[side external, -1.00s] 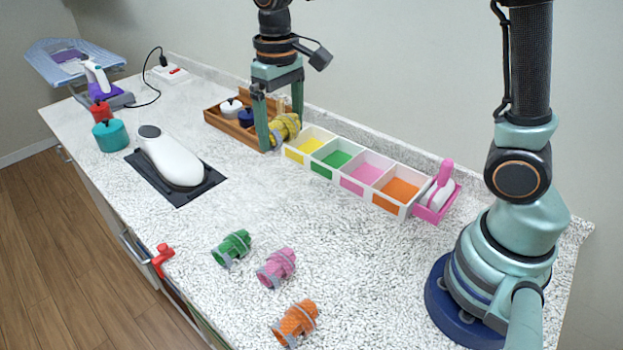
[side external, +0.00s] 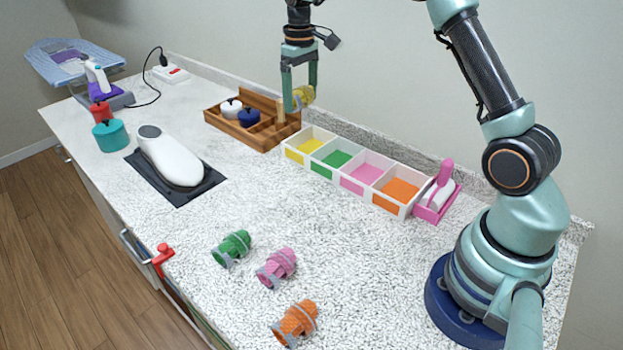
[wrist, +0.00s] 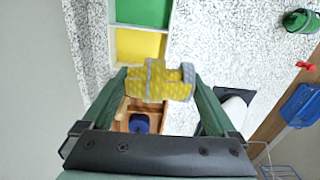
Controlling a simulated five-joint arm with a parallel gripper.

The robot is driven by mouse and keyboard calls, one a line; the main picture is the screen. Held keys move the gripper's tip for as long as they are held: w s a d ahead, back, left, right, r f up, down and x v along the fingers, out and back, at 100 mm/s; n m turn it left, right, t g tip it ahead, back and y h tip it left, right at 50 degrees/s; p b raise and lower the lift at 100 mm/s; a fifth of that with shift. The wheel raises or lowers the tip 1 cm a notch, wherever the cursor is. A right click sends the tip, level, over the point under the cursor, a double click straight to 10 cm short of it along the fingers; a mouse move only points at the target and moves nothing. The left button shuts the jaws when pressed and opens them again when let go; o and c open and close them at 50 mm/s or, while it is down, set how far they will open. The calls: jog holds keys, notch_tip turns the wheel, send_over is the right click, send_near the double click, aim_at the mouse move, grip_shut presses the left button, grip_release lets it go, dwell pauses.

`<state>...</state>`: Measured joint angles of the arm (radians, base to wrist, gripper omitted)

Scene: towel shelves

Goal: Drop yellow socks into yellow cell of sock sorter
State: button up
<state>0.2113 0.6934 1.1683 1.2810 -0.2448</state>
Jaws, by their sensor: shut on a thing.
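My gripper (side external: 299,106) is shut on the yellow socks (side external: 305,95), a rolled bundle with grey bands, and holds them in the air. In the side view they hang above the wooden tray's right end, close to the sorter's yellow end. The wrist view shows the socks (wrist: 158,80) between both fingers. The white sock sorter (side external: 372,183) has four-coloured cells in a row, with the yellow cell (side external: 311,146) at its left end. In the wrist view the yellow cell (wrist: 138,46) lies just beyond the socks, partly covered by them.
A wooden tray (side external: 262,143) with small pots stands left of the sorter. A pink tray with a brush (side external: 435,205) adjoins its right end. Green (side external: 231,249), pink (side external: 277,268) and orange (side external: 295,323) sock rolls lie at the front. The counter's middle is clear.

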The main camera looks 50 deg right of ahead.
jog(key=d, duration=0.2)
jog(key=d+f, duration=0.1)
jog(key=d, duration=0.1)
jog(key=w+d+f, duration=0.1)
jog(key=d, duration=0.1)
jog(key=shift+d, duration=0.2)
jog(key=shift+f, duration=3)
jog(key=o, duration=1)
jog(key=shift+r, duration=0.15)
notch_tip(320, 180, up, 12)
jog(key=shift+f, duration=0.1)
